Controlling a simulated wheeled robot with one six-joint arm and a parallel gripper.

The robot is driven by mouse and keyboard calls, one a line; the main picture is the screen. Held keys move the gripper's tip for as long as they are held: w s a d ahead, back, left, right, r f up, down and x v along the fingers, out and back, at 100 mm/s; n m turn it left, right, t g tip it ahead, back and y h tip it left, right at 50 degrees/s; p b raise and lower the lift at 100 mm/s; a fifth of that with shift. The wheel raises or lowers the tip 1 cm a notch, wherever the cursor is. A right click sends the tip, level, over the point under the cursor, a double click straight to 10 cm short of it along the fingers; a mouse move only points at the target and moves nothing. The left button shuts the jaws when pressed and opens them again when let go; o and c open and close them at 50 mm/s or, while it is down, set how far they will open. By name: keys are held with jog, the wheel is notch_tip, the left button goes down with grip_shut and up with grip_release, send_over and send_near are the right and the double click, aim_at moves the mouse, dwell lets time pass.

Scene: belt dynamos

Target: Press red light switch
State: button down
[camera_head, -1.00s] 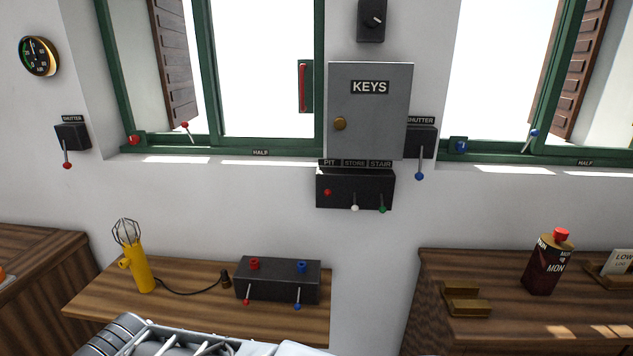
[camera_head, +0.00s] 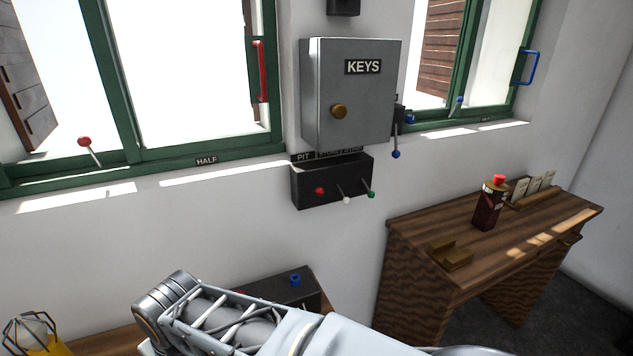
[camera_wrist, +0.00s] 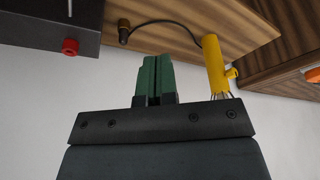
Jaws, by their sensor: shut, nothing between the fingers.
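The black switch box (camera_head: 332,182) hangs on the wall under the grey key cabinet, with PIT, STORE and STAIR labels on top. Its red switch (camera_head: 319,191) is at the left, under PIT. The white switch (camera_head: 346,199) is in the middle and the green switch (camera_head: 370,193) at the right. The red knob sits close to the box face; the white and green levers stick out downward. My gripper (camera_wrist: 156,77) is shut and empty in the wrist view, with green fingers. The switch box is outside the wrist view, and my fingertips do not show in the head view.
The key cabinet (camera_head: 350,95) juts out above the switch box. Below, a dark control box (camera_head: 270,291) and yellow lamp (camera_wrist: 214,62) are on a wooden shelf. A wooden desk (camera_head: 490,235) with a bottle (camera_head: 488,203) stands right. Wall below the switch box is bare.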

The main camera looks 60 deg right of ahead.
jog(key=shift+s+a, duration=0.1)
jog(key=shift+a, duration=0.1)
jog(key=w+d+r+m+g+h+b, duration=0.1)
jog(key=w+d+r+m+g+h, duration=0.1)
jog(key=d+r+m+g+h, duration=0.4)
jog(key=w+d+r+m+g+h+b, duration=0.1)
jog(key=d+r+m+g+h, duration=0.4)
jog(key=d+r+m, duration=1.1)
jog(key=w+d+m+g, duration=0.1)
jog(key=d+m, duration=0.2)
jog(key=d, duration=0.4)
jog(key=shift+d+m+h, duration=0.2)
jog(key=shift+m+h, duration=0.2)
